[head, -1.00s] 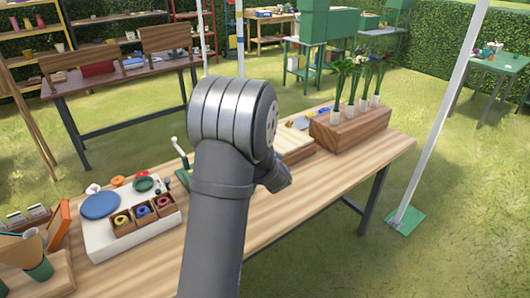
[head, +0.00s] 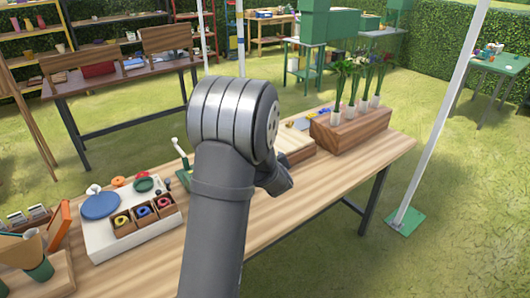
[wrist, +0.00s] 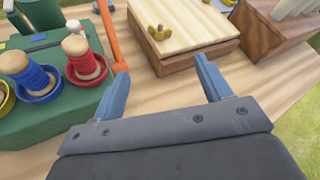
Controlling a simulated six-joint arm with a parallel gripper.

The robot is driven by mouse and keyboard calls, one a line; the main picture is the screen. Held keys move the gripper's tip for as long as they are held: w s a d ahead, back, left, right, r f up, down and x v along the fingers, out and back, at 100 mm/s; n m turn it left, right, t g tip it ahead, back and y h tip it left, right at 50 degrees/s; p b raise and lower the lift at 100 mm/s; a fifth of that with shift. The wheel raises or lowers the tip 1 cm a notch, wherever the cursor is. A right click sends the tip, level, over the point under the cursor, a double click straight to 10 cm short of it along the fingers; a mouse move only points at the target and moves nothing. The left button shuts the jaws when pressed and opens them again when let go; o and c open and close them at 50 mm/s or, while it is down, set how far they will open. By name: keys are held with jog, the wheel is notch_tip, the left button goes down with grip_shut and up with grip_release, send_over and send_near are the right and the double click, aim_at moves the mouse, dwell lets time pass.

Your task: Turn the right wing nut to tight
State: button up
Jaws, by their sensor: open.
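In the wrist view a pale wooden board (wrist: 190,22) lies on a darker wooden block, like a press. A brass wing nut (wrist: 157,32) stands near the board's left edge. A small yellowish piece (wrist: 228,3) shows at the board's far right corner, cut by the frame; I cannot tell whether it is another wing nut. My gripper (wrist: 162,68) is open and empty, with its blue-grey fingers spread in front of the board's near edge.
In the wrist view a green stand with thread spools (wrist: 75,60) and an orange post (wrist: 108,30) are at left. A wooden block with flower tubes (head: 350,128) stands right of the board. A white tray (head: 150,232) is at left on the table. The table's front right is clear.

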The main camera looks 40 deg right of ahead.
jog(key=w+d+f+m, duration=0.1)
jog(key=w+d+f, duration=0.1)
jog(key=w, duration=0.2)
jog(key=w+d+f+m, duration=0.2)
jog(key=w+d, duration=0.1)
jog(key=w, duration=0.2)
jog(key=w+d+f+m, duration=0.2)
jog(key=w+d, duration=0.1)
jog(key=w, duration=0.1)
jog(key=shift+w+d+f, duration=0.1)
jog(key=shift+w+f, duration=0.2)
jog(key=shift+f, duration=0.05)
jog(key=c, duration=1)
